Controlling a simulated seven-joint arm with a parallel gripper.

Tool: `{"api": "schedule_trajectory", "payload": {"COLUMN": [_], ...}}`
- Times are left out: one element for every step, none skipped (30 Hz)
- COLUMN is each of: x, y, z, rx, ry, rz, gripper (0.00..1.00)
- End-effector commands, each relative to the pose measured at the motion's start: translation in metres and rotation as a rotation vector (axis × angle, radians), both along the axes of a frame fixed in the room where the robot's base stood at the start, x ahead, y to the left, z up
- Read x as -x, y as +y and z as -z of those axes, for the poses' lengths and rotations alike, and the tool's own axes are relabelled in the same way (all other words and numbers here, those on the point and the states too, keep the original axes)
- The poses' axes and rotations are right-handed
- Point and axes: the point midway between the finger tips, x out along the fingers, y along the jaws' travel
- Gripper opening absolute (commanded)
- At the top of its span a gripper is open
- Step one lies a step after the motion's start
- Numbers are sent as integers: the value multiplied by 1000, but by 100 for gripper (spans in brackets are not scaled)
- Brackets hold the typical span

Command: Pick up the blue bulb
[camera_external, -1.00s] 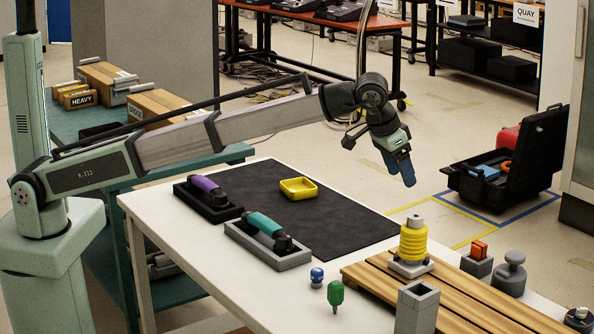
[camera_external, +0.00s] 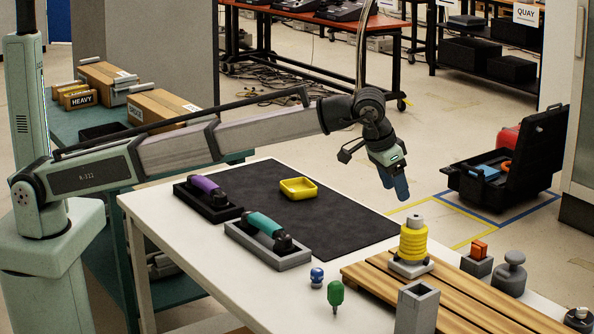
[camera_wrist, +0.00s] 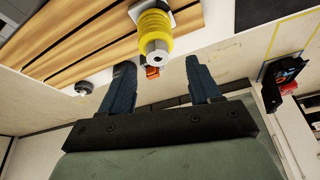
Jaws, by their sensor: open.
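The small blue bulb (camera_external: 317,277) stands on the white table near its front edge, left of a green bulb (camera_external: 335,294). My gripper (camera_external: 396,188) is raised above the right side of the black mat, well behind and above the blue bulb. Its blue fingers point down, and nothing is held. In the wrist view my gripper (camera_wrist: 163,80) shows its two fingers spread apart with an empty gap. The blue bulb does not show in the wrist view.
Two handsets in cradles, teal (camera_external: 265,226) and purple (camera_external: 206,185), stand left. A yellow tray (camera_external: 298,188) sits on the black mat (camera_external: 330,218).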

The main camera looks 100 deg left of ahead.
Motion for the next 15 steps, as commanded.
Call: {"api": "schedule_trajectory", "payload": {"x": [17,24,32,39,45,54,61,68,77,84,91,98,103,108,115], "y": [0,-1,-2,-3,-4,-5,-6,-7,-9,-10,-12,-13,-14,-15,-17], "z": [16,23,32,37,43,49,54,59,66,70,74,77,80,82,85], "rx": [5,10,19,25,32,43,55,67,84,98,112,129,141,154,171], "ry": [12,18,28,37,45,57,65,73,82,89,97,104,109,115,121], "rz": [1,3,4,5,3,-4,-17,-32,-60,-85,-110,-145,-172,-201,-240], "gripper": [62,62,62,62,62,62,62,62,62,62,62,62,62,62,62]}}
